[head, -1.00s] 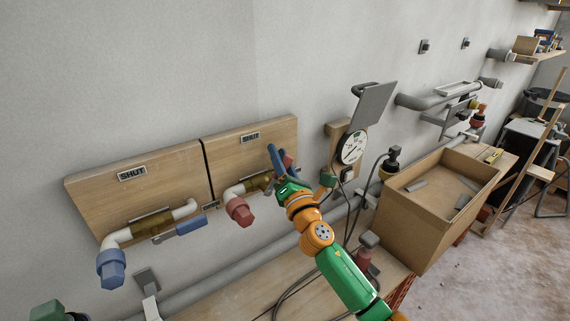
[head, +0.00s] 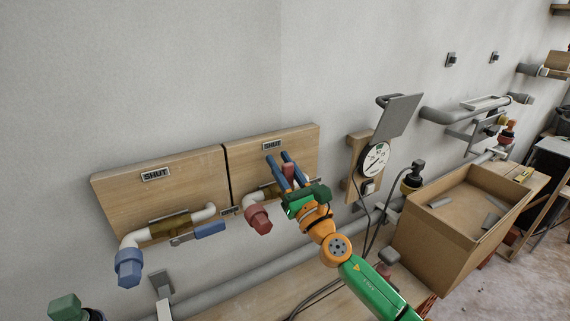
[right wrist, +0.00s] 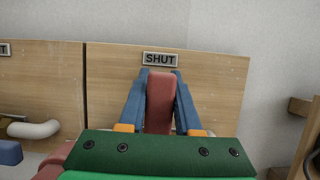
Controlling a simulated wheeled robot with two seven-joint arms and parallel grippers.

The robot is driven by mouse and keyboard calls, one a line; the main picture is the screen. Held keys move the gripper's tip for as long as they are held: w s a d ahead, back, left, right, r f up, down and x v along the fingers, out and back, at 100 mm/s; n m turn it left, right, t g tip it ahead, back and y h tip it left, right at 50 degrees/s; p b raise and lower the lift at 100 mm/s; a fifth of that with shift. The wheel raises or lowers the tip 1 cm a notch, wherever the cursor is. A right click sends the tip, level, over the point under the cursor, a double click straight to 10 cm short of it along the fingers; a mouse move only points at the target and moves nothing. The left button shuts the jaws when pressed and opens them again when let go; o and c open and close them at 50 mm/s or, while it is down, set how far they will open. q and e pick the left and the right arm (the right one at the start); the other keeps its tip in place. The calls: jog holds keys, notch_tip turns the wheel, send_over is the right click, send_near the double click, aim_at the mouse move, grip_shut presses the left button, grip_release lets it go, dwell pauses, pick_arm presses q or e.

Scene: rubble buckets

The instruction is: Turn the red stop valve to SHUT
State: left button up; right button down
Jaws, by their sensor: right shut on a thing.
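The red stop valve is on the right wooden board (head: 312,142). Its red capped pipe end (head: 258,220) points down and forward. Its red handle (right wrist: 160,103) stands upright in the right wrist view, its top just under the SHUT plate (right wrist: 160,59). That plate also shows in the head view (head: 272,145). My right gripper (head: 278,158) has its two blue fingers on either side of the handle and is shut on it. In the head view the handle (head: 288,172) shows between the fingers; the valve body is partly hidden by my gripper. My left gripper is not in view.
A blue-capped valve (head: 129,268) with a blue handle (head: 209,230) is on the left board (head: 110,195). A gauge (head: 375,159) with a grey plate above stands right of my gripper. Cables hang below it. An open cardboard box (head: 440,250) stands farther right.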

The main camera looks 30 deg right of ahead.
aim_at(289, 180)
jog(key=shift+a+f, duration=0.15)
dwell(0.3)
jog(key=c, duration=0.6)
grip_release()
jog(key=b+v, duration=0.1)
jog(key=v, duration=0.5)
jog(key=shift+w, duration=0.1)
jog(key=shift+s+f+b, duration=0.1)
jog(key=shift+s+b, duration=0.25)
jog(key=shift+s, duration=0.25)
